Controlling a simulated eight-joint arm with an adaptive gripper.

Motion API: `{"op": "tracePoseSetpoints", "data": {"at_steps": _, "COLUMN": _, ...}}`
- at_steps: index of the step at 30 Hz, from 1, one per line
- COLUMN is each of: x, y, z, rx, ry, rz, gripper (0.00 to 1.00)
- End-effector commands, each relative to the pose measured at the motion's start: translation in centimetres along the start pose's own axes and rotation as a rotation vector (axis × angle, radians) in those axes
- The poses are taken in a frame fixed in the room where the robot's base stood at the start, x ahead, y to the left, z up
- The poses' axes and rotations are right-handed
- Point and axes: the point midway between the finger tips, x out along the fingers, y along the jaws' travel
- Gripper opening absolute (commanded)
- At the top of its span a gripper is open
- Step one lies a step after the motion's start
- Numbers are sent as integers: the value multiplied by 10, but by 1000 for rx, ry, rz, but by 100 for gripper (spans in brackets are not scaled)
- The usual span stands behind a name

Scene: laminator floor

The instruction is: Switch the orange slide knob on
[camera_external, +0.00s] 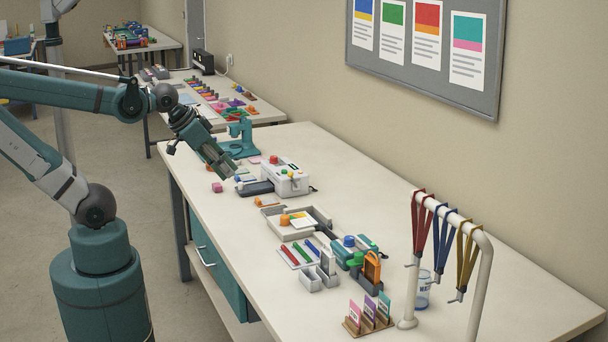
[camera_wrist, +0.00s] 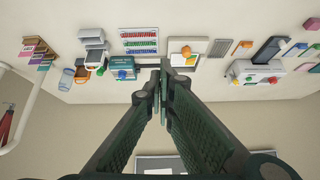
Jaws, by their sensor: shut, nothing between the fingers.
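A white boxy machine (camera_external: 290,184) stands on the long bench in the external view, with small coloured knobs on it.
A tray (camera_external: 277,226) with an orange-topped piece, pens (camera_external: 299,254), a teal-and-grey device (camera_external: 357,252) and a hook stand (camera_external: 485,265) with lanyards stand nearer on the bench. A teal press (camera_external: 240,138) stands behind. The bench's right side is mostly clear.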

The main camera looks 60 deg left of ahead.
Motion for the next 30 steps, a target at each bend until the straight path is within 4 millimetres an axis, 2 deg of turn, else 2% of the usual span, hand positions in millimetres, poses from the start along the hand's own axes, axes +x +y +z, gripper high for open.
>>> {"op": "tracePoseSetpoints", "data": {"at_steps": 30, "x": 114, "y": -10, "z": 9, "rx": 587, "ry": -33, "rz": -170, "gripper": 0}}
